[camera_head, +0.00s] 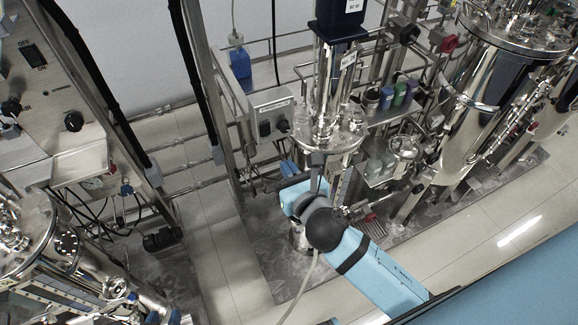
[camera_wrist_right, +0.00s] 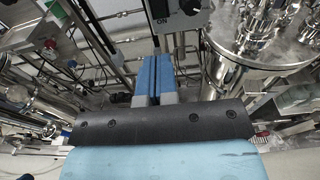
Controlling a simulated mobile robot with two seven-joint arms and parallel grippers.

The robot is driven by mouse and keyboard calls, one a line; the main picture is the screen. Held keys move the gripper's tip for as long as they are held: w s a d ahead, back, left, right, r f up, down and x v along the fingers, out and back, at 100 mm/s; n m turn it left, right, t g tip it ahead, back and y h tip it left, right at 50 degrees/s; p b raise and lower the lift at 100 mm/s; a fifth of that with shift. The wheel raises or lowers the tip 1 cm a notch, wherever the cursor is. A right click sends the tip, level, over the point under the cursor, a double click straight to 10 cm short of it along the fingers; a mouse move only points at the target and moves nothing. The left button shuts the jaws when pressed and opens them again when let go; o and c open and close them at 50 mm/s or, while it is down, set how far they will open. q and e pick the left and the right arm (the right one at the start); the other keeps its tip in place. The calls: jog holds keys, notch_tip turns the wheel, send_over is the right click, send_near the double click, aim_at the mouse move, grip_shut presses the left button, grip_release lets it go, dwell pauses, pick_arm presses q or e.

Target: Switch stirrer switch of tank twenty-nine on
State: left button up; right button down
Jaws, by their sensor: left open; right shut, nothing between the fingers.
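A grey control box (camera_head: 270,113) with a dark switch and a knob is fixed to the frame beside the middle steel tank (camera_head: 328,130). Its label is too small to read, so I cannot tell the tank number. In the right wrist view the box (camera_wrist_right: 183,18) shows a black switch (camera_wrist_right: 159,9) with "ON" below it, and a black knob (camera_wrist_right: 191,6). My right gripper (camera_wrist_right: 154,58) is shut and empty, its blue fingertips pointing at the box just below the switch. Contact cannot be told. In the head view my right wrist hides most of its fingers. My left gripper is not in view.
Another control panel with an OFF/ON switch (camera_head: 32,55) stands at the far left. A large steel tank (camera_head: 490,90) is at the right. Bottles (camera_head: 399,94) stand on a shelf behind my right arm. Pipes and frame posts crowd the box; a floor aisle (camera_head: 215,235) is clear.

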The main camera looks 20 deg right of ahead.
aim_at(266, 135)
jog(key=w, duration=0.3)
jog(key=w+f+p, duration=0.1)
jog(key=w, duration=0.6)
jog(key=shift+w+a+f, duration=0.15)
jog(key=shift+w+a, duration=0.05)
jog(key=shift+w, duration=0.2)
